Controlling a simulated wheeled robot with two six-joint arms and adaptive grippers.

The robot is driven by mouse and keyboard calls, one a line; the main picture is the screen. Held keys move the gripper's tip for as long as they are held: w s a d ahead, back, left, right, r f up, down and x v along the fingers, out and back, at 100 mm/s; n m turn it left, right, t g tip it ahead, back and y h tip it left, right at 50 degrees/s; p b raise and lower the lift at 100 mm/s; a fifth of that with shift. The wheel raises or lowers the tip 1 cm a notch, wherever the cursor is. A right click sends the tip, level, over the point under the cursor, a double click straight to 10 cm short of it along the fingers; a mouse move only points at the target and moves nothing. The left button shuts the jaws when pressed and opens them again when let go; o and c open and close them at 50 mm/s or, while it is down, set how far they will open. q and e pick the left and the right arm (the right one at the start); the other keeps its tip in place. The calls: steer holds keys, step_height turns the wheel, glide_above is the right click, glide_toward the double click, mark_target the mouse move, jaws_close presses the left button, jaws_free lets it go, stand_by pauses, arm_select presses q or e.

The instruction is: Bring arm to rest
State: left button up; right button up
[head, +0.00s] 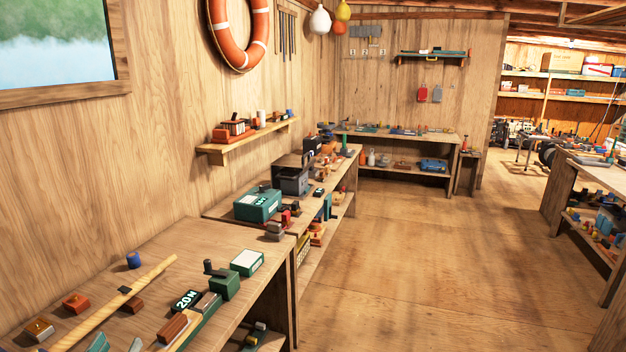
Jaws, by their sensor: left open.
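Only a little of my left gripper (117,346) seems to show, as two small teal-grey tips at the bottom edge of the head view. The tips stand apart with nothing seen between them. They are at the near left, over or in front of the near workbench (190,250); their height above it I cannot tell. The rest of the left arm is out of the picture. My right gripper is not in view.
A green case (258,205) stands on the bench beyond. The wooden floor (420,270) at right is clear.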

arm_select(q)
steer(key=s+f+n+g+y, duration=0.1)
steer(key=s+f+g, duration=0.1)
steer(key=s+f, duration=0.1)
steer(key=s+f+n+g+y, duration=0.1)
steer(key=s+f+g+y, duration=0.1)
steer(key=s+f+g, duration=0.1)
steer(key=s+f+n+g+y, duration=0.1)
steer(key=s+f+g+y, duration=0.1)
steer(key=s+f, duration=0.2)
steer(key=shift+s+a+f+n+g, duration=0.1)
steer(key=shift+s+f+n+g, duration=0.2)
steer(key=shift+f, duration=0.2)
steer(key=s+d+f+m+g+h, duration=0.3)
steer(key=s+d+f+g, duration=0.1)
steer(key=s+d, duration=0.3)
steer(key=s+d+f+m+g+h, duration=0.25)
steer(key=s+d+f, duration=0.25)
steer(key=s+d, duration=0.25)
step_height(320, 180, down, 20)
steer(key=s+a+r+g, duration=0.1)
steer(key=s+a+g, duration=0.1)
steer(key=a, duration=0.1)
steer(key=s+f+g, duration=0.1)
steer(key=s+f, duration=1.2)
steer(key=shift+s+a+n, duration=0.2)
steer(key=shift+s+n, duration=0.15)
steer(key=shift+n, duration=0.1)
